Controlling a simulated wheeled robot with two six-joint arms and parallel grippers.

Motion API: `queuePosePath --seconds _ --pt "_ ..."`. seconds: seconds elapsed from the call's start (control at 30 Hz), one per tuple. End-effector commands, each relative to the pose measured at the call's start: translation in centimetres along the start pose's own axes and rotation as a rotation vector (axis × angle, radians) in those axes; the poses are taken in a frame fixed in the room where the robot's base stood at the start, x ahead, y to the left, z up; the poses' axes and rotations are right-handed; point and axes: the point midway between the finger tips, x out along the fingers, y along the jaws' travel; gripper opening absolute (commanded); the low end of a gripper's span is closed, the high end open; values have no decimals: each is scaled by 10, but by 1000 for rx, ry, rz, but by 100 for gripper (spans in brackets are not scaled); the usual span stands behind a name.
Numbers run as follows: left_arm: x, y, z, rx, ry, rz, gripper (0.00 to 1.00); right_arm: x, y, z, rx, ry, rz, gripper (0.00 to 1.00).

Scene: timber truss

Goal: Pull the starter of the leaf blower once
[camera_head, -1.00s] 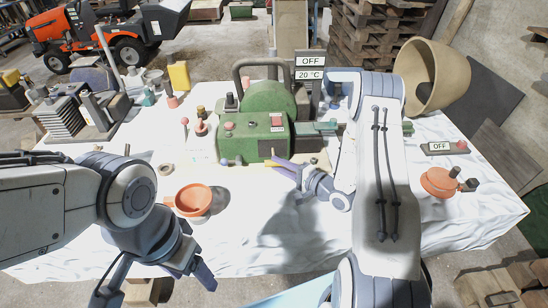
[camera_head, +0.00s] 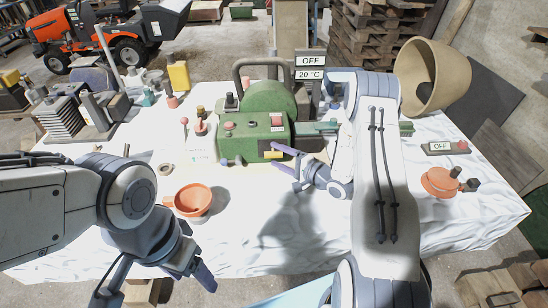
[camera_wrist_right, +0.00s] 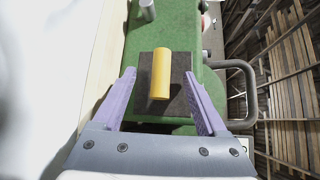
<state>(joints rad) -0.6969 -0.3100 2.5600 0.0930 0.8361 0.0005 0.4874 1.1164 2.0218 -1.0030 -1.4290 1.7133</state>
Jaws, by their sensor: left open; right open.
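The leaf blower (camera_head: 240,142) is a green machine with a dark carrying handle, standing in the middle of the cloth-covered table. Its yellow starter grip (camera_head: 273,154) sits against a dark plate on the front right of the machine. In the right wrist view the yellow grip (camera_wrist_right: 160,73) shows in front of the dark plate (camera_wrist_right: 181,97). My right gripper (camera_head: 277,159) is open, with one purple finger on each side of the grip and a gap to both in the wrist view (camera_wrist_right: 160,77). My left gripper (camera_head: 207,278) is open and empty near the front table edge.
An orange funnel (camera_head: 194,200) stands in front of the machine to the left. Bottles (camera_head: 201,140) stand left of the machine. A display reading OFF and 20 °C (camera_head: 309,66) stands behind it. A tan bowl-shaped shell (camera_head: 432,72) is at the back right.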

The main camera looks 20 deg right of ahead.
Motion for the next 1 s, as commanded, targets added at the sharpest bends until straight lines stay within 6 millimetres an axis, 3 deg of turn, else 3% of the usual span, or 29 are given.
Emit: queuePosePath --seconds 0.7,1.0 --pt "-17 1 -1 0 0 0 69 -54 -1 0 2 1 0 75" --pt "-18 1 -1 0 0 0 69 -60 0 0 0 -1 -1 75"
